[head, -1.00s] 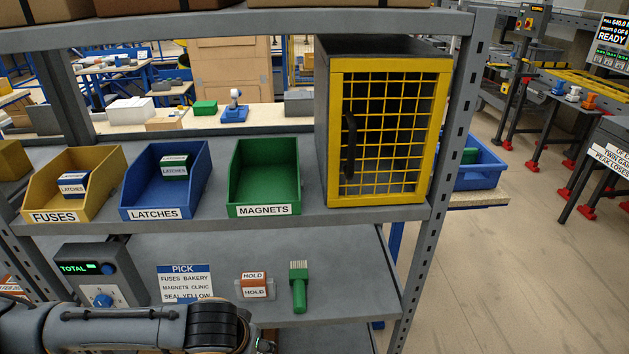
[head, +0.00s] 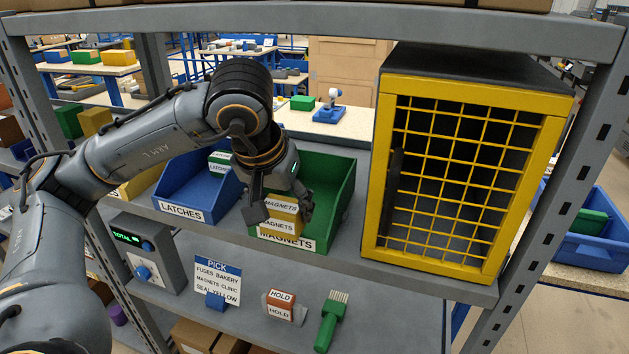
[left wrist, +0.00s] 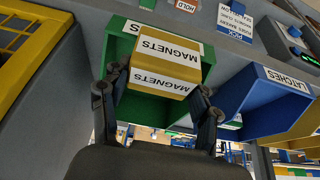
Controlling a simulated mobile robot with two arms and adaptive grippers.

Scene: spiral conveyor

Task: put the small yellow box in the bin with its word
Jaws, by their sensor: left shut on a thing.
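The small yellow box (head: 284,222) carries white labels reading MAGNETS. My left gripper (head: 281,208) is shut on it, with one finger on each side. The box is at the front opening of the green bin (head: 338,205), just above its white MAGNETS label. In the left wrist view the box (left wrist: 158,66) sits between the fingertips (left wrist: 152,90), with the green bin (left wrist: 208,62) around and behind it. I cannot tell whether the box touches the bin. My arm hides part of the bin's inside. My right gripper is out of view.
The blue LATCHES bin (head: 180,190), holding a green-and-white box (head: 219,165), stands left of the green bin. A yellow mesh cage (head: 379,250) stands close on the right. The lower shelf holds a PICK sign (head: 217,280), a HOLD block (head: 281,305) and a green brush (head: 327,325).

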